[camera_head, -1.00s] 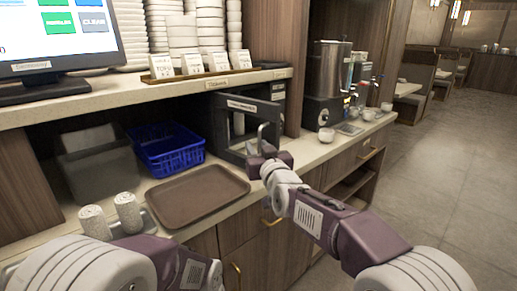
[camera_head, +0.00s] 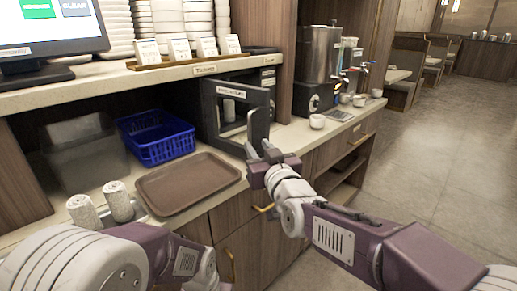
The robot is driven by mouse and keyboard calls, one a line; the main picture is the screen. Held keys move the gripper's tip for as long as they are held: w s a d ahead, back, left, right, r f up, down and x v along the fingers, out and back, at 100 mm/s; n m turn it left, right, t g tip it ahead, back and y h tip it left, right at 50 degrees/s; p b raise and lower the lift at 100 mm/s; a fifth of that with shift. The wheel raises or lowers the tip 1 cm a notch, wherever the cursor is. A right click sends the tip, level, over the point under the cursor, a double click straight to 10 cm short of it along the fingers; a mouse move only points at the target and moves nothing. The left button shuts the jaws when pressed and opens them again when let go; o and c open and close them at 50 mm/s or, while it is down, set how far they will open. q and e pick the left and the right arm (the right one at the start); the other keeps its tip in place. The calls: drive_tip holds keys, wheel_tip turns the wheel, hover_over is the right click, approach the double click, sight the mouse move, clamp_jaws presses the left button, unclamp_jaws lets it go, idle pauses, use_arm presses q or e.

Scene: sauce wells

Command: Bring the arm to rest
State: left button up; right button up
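My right arm reaches in from the lower right. Its gripper (camera_head: 261,151) is in front of the counter, just right of the brown tray and close to the dark framed door (camera_head: 206,115) of a black appliance. Its two fingers look spread, with nothing visible between them. Whether a finger touches the door frame is hard to tell. My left arm shows at the lower left, but its gripper is hidden or out of frame.
A steel urn (camera_head: 321,55) and white cups (camera_head: 317,121) are farther right. Open floor (camera_head: 440,150) lies at right.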

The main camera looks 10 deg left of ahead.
drive_tip(key=w+d+f+m+h, duration=0.1)
drive_tip(key=w+d+f+h, duration=0.1)
drive_tip(key=d, duration=0.4)
drive_tip(key=w+d+f+m+h, duration=0.1)
drive_tip(key=w+d+h, duration=0.1)
drive_tip(key=d, duration=0.5)
drive_tip(key=s+d+f+m+g+h, duration=0.2)
drive_tip(key=d+f+g+h, duration=0.1)
drive_tip(key=d+f, duration=0.8)
drive_tip(key=s+d+f+m+g+h, duration=0.1)
drive_tip(key=s+d+f+g, duration=0.1)
drive_tip(key=s+f+g, duration=0.65)
drive_tip(key=s+d+f+m+g+h, duration=0.1)
drive_tip(key=s+d+f+g, duration=0.2)
drive_tip(key=s+f, duration=1.1)
drive_tip(key=s+r+p, duration=0.3)
drive_tip(key=r+p, duration=2.2)
drive_tip(key=r, duration=0.1)
drive_tip(key=shift+r, duration=0.35)
drive_tip(key=shift+a, duration=0.15)
